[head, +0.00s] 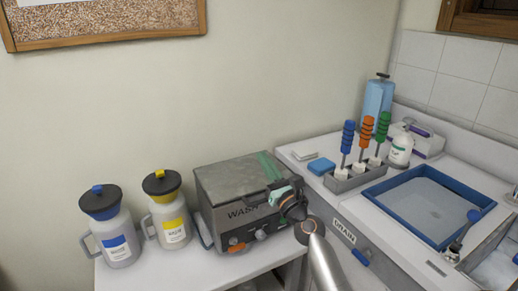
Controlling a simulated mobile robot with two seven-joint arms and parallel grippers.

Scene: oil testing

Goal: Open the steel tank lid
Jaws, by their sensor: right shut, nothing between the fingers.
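The steel tank (225,219) is a grey metal box marked "WASH" on the bench in the middle of the head view. Its flat lid (228,176) lies down on top, and a green strip shows near its right side. My right gripper (277,196) is at the tank's front right, by the lid's front edge. Its fingers are shut with nothing between them. The gripper and wrist hide the tank's front right corner and part of the lettering. I cannot tell whether the fingers touch the lid. My left gripper is not in view.
A blue-topped jug (112,238) and a yellow-topped jug (169,222) stand left of the tank. On the right counter are a rack (345,184) with blue, orange and green handled tools, a blue-rimmed tray (388,213) and a pump bottle (400,152). The wall is close behind.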

